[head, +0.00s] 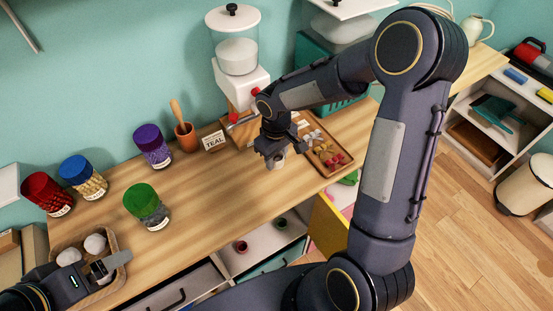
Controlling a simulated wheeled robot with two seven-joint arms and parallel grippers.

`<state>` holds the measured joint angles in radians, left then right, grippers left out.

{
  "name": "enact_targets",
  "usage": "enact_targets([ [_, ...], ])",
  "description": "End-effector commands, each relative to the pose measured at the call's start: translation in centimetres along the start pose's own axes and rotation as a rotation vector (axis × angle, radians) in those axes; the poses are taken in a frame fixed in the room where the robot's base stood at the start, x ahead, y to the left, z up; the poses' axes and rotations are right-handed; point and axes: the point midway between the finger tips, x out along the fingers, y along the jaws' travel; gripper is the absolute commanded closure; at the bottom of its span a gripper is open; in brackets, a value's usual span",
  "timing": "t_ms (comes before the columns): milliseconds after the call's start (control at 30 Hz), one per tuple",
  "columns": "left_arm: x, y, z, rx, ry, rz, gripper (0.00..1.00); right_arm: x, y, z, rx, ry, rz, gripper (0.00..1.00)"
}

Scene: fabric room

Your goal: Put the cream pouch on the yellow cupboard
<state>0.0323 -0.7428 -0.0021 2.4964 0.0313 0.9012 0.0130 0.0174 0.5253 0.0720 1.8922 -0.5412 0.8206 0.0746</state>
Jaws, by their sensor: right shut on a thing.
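My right gripper (277,161) points down over the wooden counter, in front of the tray of bows. It is shut on a small pale thing (280,161), mostly hidden by the fingers; I cannot tell for sure that it is the cream pouch. A yellow panel (328,228), which looks like an open cupboard door, shows below the counter's front edge, partly behind my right arm. The cupboard's inside is mostly hidden. My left gripper (108,267) is over a wooden tray (124,258) at the lower left; its opening is unclear.
Two white round things (82,250) lie in that tray. The counter's middle (205,210) is clear.

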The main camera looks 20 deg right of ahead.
Motion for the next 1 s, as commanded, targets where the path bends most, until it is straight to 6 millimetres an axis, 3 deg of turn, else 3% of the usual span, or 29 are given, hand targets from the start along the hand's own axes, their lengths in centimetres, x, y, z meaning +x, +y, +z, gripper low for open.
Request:
enact_targets([
  [100, -0.3, 0.1, -0.1, 0.0, 0.0, 0.0, 0.03, 1.4, 0.9, -0.8, 0.002, -0.001, -0.001, 0.84],
  [333, -0.5, 0.2, -0.2, 0.0, 0.0, 0.0, 0.03, 2.7, 1.7, -1.6, 0.001, 0.0, -0.001, 0.84],
  [533, -0.5, 0.2, -0.3, 0.0, 0.0, 0.0, 0.03, 5.5, 1.6, -1.6, -0.001, -0.002, -0.001, 0.84],
  [933, -0.1, 0.0, 0.0, 0.0, 0.0, 0.0, 0.03, 6.3, 1.7, -1.6, 0.0, 0.002, 0.0, 0.84],
  [967, -0.2, 0.1, -0.1, 0.0, 0.0, 0.0, 0.03, 6.2, 1.7, -1.6, 0.0, 0.002, 0.0, 0.6],
  [1000, -0.2, 0.1, -0.1, 0.0, 0.0, 0.0, 0.03, 6.1, 1.7, -1.6, 0.0, 0.002, 0.0, 0.55],
])
